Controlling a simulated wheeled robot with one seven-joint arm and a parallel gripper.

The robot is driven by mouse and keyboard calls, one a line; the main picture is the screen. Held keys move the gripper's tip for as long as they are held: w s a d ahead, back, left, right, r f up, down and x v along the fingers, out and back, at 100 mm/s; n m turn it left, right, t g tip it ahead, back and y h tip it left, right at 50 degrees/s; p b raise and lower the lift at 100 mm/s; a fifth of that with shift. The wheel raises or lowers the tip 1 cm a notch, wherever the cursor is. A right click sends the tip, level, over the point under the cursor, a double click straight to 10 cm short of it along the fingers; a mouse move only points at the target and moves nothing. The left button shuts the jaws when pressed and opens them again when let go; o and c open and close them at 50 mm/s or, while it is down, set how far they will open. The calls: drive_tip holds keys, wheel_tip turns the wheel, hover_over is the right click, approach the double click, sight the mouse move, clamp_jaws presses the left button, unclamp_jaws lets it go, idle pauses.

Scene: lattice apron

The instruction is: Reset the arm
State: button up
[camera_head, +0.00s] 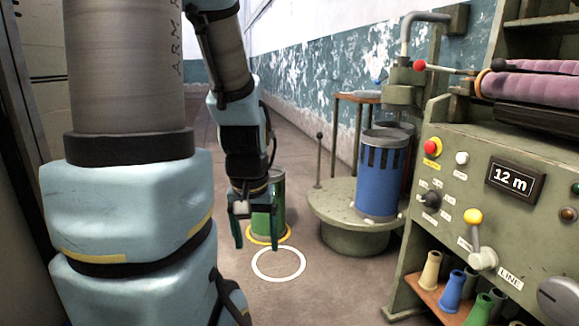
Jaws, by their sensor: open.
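My arm stands at the left in the head view, in light blue and grey. A green canister (276,205) stands on the floor behind the gripper, on a yellow ring (286,236). The gripper hides part of the canister. I cannot tell whether the fingers touch it.
A white ring (279,277) on the floor is empty. A blue slotted canister (381,180) stands on a round green platform (331,215). A machine panel (468,185) reading "12 m" fills the right, with several coloured spools (450,289) below.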

wheel_tip(320, 180, up, 31)
drive_tip(key=p, duration=2.9)
drive_tip(key=shift+r+p, duration=0.15)
drive_tip(key=shift+p, duration=0.25)
